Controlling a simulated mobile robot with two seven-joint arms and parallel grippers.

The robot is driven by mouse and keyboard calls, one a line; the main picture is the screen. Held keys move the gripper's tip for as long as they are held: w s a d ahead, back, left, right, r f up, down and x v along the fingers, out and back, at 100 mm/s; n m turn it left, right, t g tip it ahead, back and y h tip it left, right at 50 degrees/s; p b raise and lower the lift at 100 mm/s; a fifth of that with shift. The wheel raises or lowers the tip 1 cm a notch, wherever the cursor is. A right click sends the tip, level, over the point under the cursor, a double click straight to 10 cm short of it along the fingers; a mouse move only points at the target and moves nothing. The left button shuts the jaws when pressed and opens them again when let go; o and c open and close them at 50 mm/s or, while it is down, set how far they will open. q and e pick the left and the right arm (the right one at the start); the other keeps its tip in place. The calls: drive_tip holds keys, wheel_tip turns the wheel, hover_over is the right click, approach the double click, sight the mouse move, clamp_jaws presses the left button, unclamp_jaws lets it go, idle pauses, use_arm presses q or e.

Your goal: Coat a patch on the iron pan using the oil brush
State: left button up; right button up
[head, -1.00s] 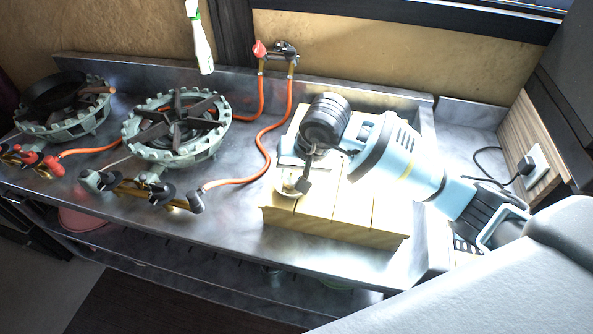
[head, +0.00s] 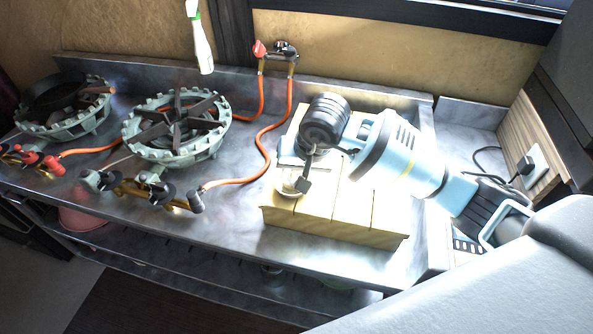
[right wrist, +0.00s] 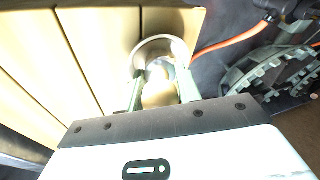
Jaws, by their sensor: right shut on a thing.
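The iron pan (head: 52,92) looks like a dark, round, shallow shape on the far-left burner, partly cut by shadow. My right gripper (head: 304,180) is over the wooden board, at a small pale bowl (head: 285,190). In the right wrist view, my right gripper (right wrist: 161,92) is shut on a tan, rounded piece, which looks like the oil brush's handle (right wrist: 158,93). The bowl's rim (right wrist: 146,48) shows just beyond the fingers. The brush's bristles are hidden, and I cannot tell whether they touch the bowl. My left gripper is not in view.
A slatted wooden board (head: 335,215) lies on the metal counter (head: 235,215). An empty gas burner (head: 175,125) with orange hoses (head: 268,135) stands between board and pan. A white-green bottle (head: 201,45) is at the back wall. A wall socket (head: 538,160) is at right.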

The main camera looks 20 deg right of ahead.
drive_tip(key=shift+r+p, duration=1.25)
drive_tip(key=shift+r, duration=2.2)
use_arm(q)
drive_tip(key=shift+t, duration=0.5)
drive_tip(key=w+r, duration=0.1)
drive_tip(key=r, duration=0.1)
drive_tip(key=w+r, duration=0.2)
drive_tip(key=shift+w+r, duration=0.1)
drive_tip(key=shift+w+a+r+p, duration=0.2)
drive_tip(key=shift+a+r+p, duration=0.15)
drive_tip(key=shift+p, duration=0.15)
use_arm(e)
drive_tip(key=s+d+n, duration=0.2)
drive_tip(key=s, duration=0.5)
drive_tip(key=s+d+r+n+y, duration=0.1)
drive_tip(key=s+d, duration=0.2)
drive_tip(key=s, duration=0.5)
drive_tip(key=shift+s+n+g, duration=0.25)
drive_tip(key=shift+n+g, duration=0.15)
